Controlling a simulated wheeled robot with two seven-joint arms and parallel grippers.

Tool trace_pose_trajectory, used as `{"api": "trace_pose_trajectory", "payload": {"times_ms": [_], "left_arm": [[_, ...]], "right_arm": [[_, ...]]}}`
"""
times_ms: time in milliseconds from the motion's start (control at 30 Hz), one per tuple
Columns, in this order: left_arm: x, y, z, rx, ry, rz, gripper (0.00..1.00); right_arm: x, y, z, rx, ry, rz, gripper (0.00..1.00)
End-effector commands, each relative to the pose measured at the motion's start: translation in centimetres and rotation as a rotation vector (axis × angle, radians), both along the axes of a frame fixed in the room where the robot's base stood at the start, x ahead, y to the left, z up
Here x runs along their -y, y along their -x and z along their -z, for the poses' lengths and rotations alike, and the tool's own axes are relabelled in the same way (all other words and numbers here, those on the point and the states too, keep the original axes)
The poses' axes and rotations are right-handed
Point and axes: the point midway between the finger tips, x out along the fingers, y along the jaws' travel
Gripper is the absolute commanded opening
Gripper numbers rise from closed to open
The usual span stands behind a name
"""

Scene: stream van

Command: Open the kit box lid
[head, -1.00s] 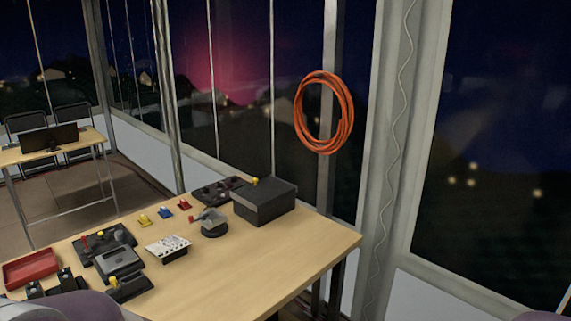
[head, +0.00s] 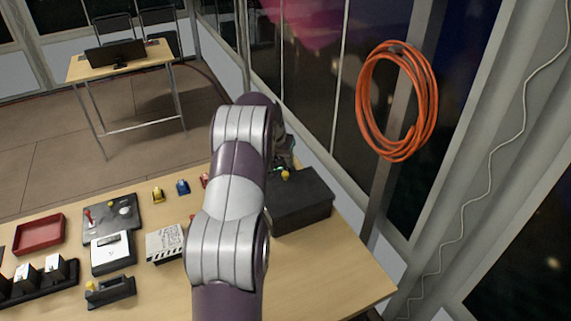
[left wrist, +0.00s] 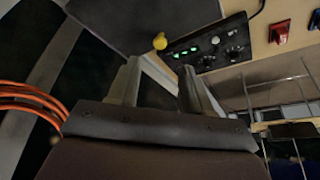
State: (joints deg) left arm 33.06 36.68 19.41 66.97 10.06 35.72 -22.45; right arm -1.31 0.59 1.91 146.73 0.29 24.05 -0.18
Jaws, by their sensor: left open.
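The kit box (head: 303,205) is a dark grey box with a closed flat lid at the right back of the wooden table. A small yellow knob (head: 285,175) stands at its far left edge. In the left wrist view the dark lid (left wrist: 140,18) fills the top, and the yellow knob (left wrist: 160,41) lies ahead of the fingers, roughly in line with the gap between them. My left gripper (left wrist: 158,88) is open and empty, apart from the knob. In the head view my left gripper (head: 284,150) is largely hidden behind my arm, by the box's far left side. My right gripper is not in view.
A black control panel (left wrist: 210,45) with green lights sits beside the box. Orange cable (head: 397,100) hangs by the window. The table's front right is clear.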

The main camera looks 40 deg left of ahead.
Motion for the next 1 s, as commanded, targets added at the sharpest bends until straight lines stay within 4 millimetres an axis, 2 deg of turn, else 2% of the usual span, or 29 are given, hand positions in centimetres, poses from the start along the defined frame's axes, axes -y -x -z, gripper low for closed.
{"api": "trace_pose_trajectory", "payload": {"times_ms": [33,100,333,500,767,900,933,1000], "left_arm": [[-0.1,-0.4,0.9,-0.006,0.004,0.001,0.50],[-0.3,-1.1,2.7,-0.005,0.003,0.000,0.50],[-0.8,-3.0,7.1,-0.001,0.000,0.002,0.50],[-1.0,-3.5,8.5,0.002,-0.001,0.002,0.50],[-1.0,-3.6,8.6,0.001,-0.002,0.001,0.50],[-1.0,-3.5,8.6,0.001,-0.002,0.001,0.04],[-1.0,-3.5,8.6,0.001,-0.002,0.001,0.00],[-1.0,-3.5,8.6,0.002,-0.002,0.001,0.00]], "right_arm": [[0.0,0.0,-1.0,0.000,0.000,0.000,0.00],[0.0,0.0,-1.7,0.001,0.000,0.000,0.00],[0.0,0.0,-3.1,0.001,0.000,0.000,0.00],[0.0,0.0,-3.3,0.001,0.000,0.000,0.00],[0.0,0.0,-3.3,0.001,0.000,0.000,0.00],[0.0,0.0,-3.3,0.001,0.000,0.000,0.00],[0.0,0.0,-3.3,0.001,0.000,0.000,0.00],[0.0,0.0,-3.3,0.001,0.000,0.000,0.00]]}}
